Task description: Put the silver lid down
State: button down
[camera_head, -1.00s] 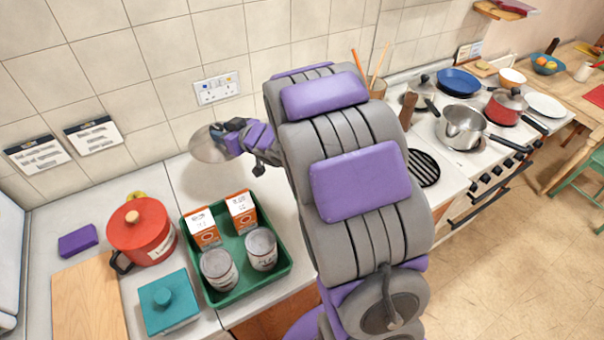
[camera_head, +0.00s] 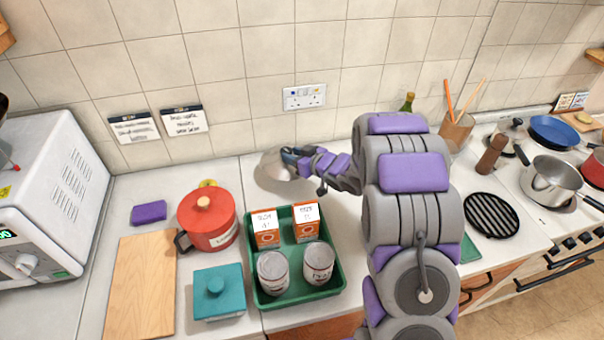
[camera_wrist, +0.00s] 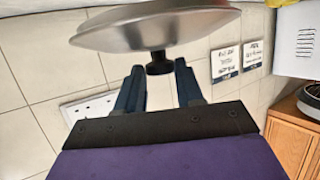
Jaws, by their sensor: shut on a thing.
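The silver lid (camera_head: 274,166) is in my gripper (camera_head: 294,156), over the back of the counter behind the green tray. In the wrist view my gripper (camera_wrist: 160,82) is shut on the black knob of the silver lid (camera_wrist: 155,28), one finger on each side. The lid's broad metal disc spans the top of that view. In the head view the lid looks tilted and my fingers partly cover it. I cannot tell whether its rim touches the counter.
A green tray (camera_head: 333,276) with cartons and tins stands in front of the lid. A red pot (camera_head: 207,220), teal box (camera_head: 219,293), purple sponge (camera_head: 149,212) and wooden board (camera_head: 141,290) are to the left. Stove pans (camera_head: 550,182) stand right. Wall sockets (camera_head: 304,97) are behind.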

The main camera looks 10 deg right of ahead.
jog(key=f, duration=0.1)
jog(key=d+f, duration=0.1)
jog(key=f, duration=0.1)
jog(key=d+f+b, duration=0.1)
jog(key=shift+d+f, duration=0.2)
jog(key=shift+d, duration=0.05)
jog(key=shift+a+f+b, duration=0.15)
jog(key=shift+a+f, duration=0.05)
jog(key=shift+f, duration=0.4)
jog(key=shift+a+f+b, duration=0.15)
jog(key=shift+f, duration=0.4)
jog(key=shift+a, duration=0.55)
jog(key=c, duration=1)
grip_release()
jog(key=o, duration=0.3)
jog(key=shift+d, duration=0.7)
jog(key=shift+s+a+r, duration=0.15)
jog(key=shift+s, duration=0.1)
jog(key=p+v, duration=0.2)
jog(key=v, duration=0.9)
jog(key=shift+s+p, duration=0.2)
jog(key=shift+p, duration=0.15)
